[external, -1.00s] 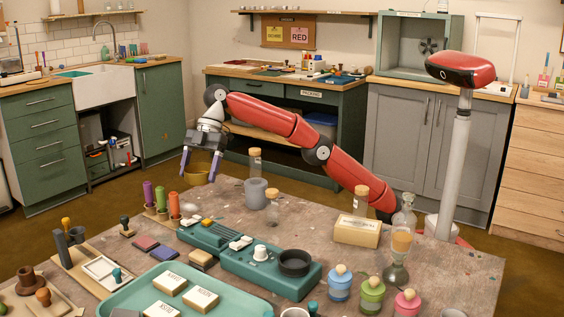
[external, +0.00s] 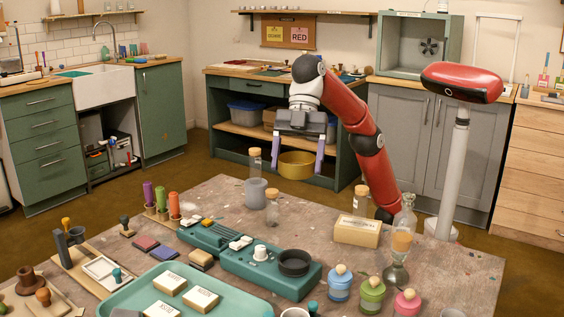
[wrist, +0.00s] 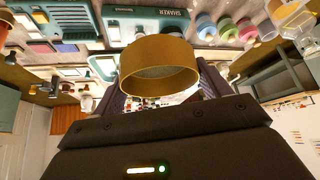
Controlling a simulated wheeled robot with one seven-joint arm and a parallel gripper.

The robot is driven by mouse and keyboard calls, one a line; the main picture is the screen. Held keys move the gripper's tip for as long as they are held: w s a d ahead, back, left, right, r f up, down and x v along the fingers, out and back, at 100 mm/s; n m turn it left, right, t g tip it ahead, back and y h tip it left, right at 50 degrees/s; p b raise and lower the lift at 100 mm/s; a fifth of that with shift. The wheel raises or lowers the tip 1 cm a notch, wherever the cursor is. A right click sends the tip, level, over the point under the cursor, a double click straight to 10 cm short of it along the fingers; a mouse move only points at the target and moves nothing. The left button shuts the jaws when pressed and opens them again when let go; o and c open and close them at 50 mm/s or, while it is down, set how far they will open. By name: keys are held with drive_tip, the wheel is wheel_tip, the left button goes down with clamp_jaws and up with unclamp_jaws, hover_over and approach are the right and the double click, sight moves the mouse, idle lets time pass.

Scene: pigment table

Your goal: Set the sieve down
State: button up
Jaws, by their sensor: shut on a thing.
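The sieve (external: 297,166) is a round, brass-yellow ring. My gripper (external: 298,170) is shut on it, with one purple-grey finger at each side. The gripper points down and holds the sieve in the air near the far edge of the work table (external: 340,262). In the wrist view the sieve (wrist: 158,62) fills the middle, with a pale mesh-like inside; it hides parts of the fingers. The teal shaker (external: 245,268), with a dark round ring (external: 294,262) at its right end, stands on the table; its label shows in the wrist view (wrist: 150,12).
A teal tray (external: 135,292) lies in front.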

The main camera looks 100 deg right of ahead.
drive_tip(key=f+b, duration=0.3)
drive_tip(key=f, duration=0.2)
drive_tip(key=f+b, duration=0.4)
drive_tip(key=f, duration=0.1)
drive_tip(key=f+b, duration=0.3)
drive_tip(key=f, duration=0.2)
drive_tip(key=shift+s+a+f, duration=0.1)
drive_tip(key=shift+s+f, duration=0.25)
drive_tip(key=shift+f+b, duration=1.05)
drive_tip(key=shift+f, duration=1)
drive_tip(key=shift+f, duration=0.15)
drive_tip(key=o, duration=1)
drive_tip(key=shift+o, duration=0.2)
